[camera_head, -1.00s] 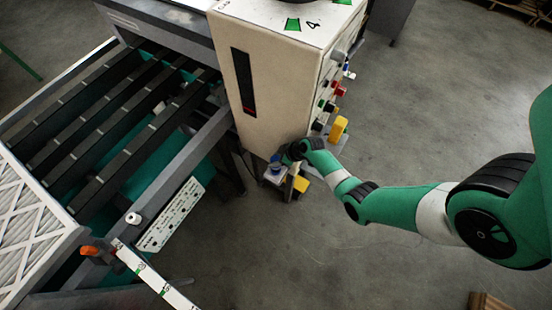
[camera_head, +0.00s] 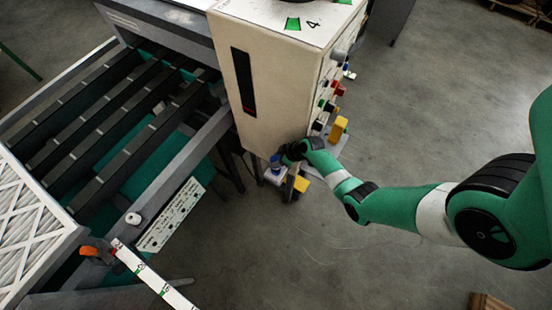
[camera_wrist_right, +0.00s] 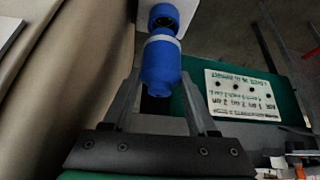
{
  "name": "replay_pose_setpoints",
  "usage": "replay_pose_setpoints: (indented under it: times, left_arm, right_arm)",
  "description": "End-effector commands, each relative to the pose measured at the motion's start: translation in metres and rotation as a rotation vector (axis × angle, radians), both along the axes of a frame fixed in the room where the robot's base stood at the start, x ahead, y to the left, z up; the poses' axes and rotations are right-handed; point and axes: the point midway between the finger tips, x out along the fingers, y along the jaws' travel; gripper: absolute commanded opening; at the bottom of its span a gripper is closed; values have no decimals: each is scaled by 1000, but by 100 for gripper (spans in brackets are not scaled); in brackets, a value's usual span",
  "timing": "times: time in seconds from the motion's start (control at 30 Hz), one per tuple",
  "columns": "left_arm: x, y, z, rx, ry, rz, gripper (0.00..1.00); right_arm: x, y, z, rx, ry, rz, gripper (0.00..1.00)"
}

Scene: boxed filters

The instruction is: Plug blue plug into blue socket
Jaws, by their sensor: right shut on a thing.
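The blue plug (camera_wrist_right: 160,66) has a pale band near its far end and is held between the fingers of my right gripper (camera_wrist_right: 158,88). The blue socket (camera_wrist_right: 165,17) is a blue ring with a dark opening, just beyond the plug's banded end in the right wrist view. The plug points at it; I cannot tell whether they touch. In the head view, my right gripper (camera_head: 287,172) is low beside the cream machine's lower corner, with a small blue part (camera_head: 275,161) next to it. My left gripper is not in view.
The cream machine cabinet (camera_head: 270,95) stands close to my right gripper, with coloured knobs and a yellow part (camera_head: 338,129) on its side.

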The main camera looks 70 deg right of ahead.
Motion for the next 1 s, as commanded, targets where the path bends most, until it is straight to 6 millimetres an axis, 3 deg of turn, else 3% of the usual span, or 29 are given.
replay_pose_setpoints:
  times: [1.0]
  left_arm:
    - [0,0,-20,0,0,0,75]
  right_arm:
    - [0,0,-20,0,0,0,0]
